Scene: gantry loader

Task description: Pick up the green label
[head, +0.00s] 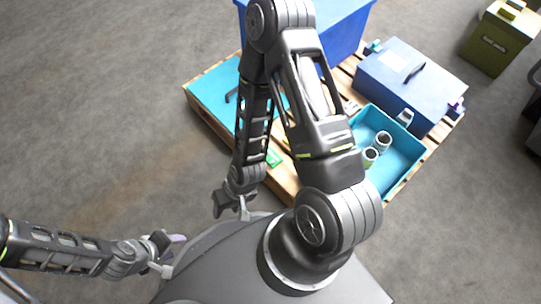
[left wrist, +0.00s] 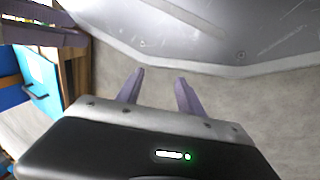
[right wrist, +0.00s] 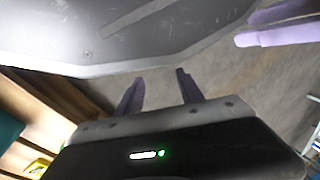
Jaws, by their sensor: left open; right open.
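A small green piece that looks like the green label (head: 273,157) lies on the wooden pallet, just right of my right forearm in the head view. My arm partly covers the area around it, and its details are too small to read. My right gripper (head: 243,210) is open and empty, below the label in the picture, between the pallet's near edge and my base. My left gripper (head: 172,244) is open and empty, out to the left beside my base. Both wrist views show spread purple fingers with nothing between them, at the left (left wrist: 160,78) and the right (right wrist: 160,78).
The wooden pallet (head: 213,121) carries a teal panel (head: 212,88), a blue lidded box (head: 390,78) and a teal open bin (head: 402,152) with grey cylinders (head: 382,141). A tall blue crate (head: 345,30) stands behind. A green box (head: 492,45) is at far right. Floor at left is clear.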

